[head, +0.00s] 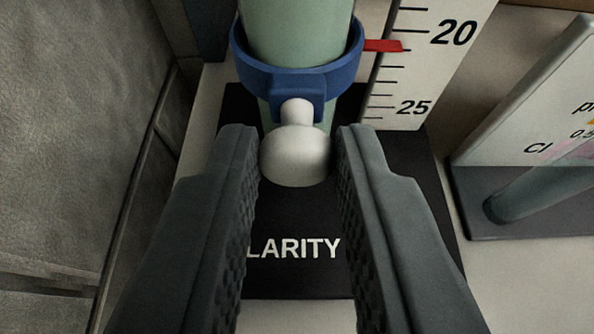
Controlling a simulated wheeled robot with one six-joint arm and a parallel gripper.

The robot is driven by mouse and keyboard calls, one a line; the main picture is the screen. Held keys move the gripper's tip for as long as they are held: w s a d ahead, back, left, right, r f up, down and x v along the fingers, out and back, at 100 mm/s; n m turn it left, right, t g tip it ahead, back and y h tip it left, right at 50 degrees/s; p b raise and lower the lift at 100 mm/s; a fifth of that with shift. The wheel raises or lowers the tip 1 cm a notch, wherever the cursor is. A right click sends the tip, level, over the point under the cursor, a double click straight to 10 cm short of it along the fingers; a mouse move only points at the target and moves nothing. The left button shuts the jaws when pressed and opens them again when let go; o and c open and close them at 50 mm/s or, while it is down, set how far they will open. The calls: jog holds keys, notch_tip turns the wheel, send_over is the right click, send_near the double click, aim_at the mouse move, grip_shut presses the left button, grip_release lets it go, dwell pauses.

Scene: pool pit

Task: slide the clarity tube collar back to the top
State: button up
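The clarity tube (297,28) is a pale green upright cylinder at the top centre of the head view. A blue collar (259,78) rings it, with a white round knob (297,157) sticking out toward me. A red pointer (383,46) on the collar's right side lies against the scale (430,55), between the 20 and 25 marks and nearer 20. My gripper (298,145) is open, its two dark ridged fingers on either side of the knob. The left finger is very close to the knob; I cannot tell whether it touches. A narrow gap shows at the right finger.
The tube stands on a black base (297,282) with white lettering, partly hidden by my fingers. A grey stone wall (75,130) is close on the left. A test holder (530,135) with a tube stands at the right.

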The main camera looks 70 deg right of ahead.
jog(key=shift+r, duration=0.1)
grip_shut()
notch_tip(320, 180, up, 21)
dwell(0.4)
jog(key=o, duration=0.9)
grip_release()
jog(key=shift+c, duration=0.2)
jog(key=v, duration=1.7)
jog(key=shift+a, duration=0.25)
